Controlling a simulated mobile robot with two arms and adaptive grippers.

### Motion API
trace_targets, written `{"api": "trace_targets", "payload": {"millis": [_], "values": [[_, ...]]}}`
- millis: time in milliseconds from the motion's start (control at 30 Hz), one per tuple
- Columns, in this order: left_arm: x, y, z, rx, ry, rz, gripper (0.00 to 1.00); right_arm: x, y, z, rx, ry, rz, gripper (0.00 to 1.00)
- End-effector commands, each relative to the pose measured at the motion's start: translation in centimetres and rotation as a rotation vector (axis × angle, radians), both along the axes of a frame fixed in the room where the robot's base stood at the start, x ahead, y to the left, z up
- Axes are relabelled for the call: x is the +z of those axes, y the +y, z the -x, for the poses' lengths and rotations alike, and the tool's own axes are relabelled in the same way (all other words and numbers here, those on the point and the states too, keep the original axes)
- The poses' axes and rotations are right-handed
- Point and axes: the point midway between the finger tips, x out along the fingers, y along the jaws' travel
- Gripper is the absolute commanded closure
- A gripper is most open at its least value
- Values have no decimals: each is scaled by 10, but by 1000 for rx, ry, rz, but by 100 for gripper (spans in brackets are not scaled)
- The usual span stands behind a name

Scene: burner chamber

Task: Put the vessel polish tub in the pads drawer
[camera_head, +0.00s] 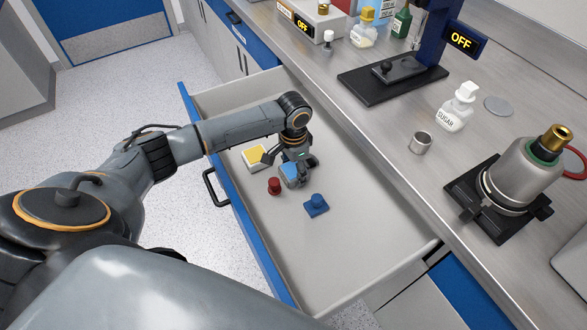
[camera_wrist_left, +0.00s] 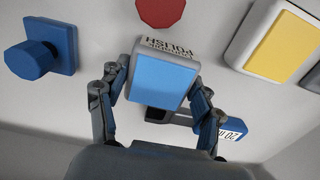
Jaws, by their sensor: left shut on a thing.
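The vessel polish tub (camera_head: 289,171) is a small tub with a light blue face, inside the open pads drawer (camera_head: 365,240). In the left wrist view the tub (camera_wrist_left: 162,78) sits between the two fingers, with "POLISH" lettering on its side. My left gripper (camera_head: 296,174) reaches down into the drawer and is shut on the tub. I cannot tell whether the tub touches the drawer floor. My right gripper is in neither view.
Close by in the drawer are a yellow-topped white block (camera_head: 257,157), a red knobbed piece (camera_head: 274,186) and a blue knobbed piece (camera_head: 316,205). The drawer's right part is clear. The counter holds a sugar bottle (camera_head: 457,108), a metal cup (camera_head: 420,143) and a burner vessel (camera_head: 520,175).

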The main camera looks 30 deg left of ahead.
Motion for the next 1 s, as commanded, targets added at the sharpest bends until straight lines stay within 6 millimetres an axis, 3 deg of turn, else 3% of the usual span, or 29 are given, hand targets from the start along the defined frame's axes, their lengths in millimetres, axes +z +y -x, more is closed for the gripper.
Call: {"api": "trace_targets", "payload": {"millis": [233,267,367,767,1000], "values": [[-2,0,0,0,-1,1,86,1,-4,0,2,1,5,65],[-2,0,0,0,0,0,31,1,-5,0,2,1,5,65],[-2,0,0,0,0,0,12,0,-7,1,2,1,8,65],[2,0,0,0,0,0,12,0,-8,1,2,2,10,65],[42,0,-1,0,-4,0,12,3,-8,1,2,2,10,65]]}}
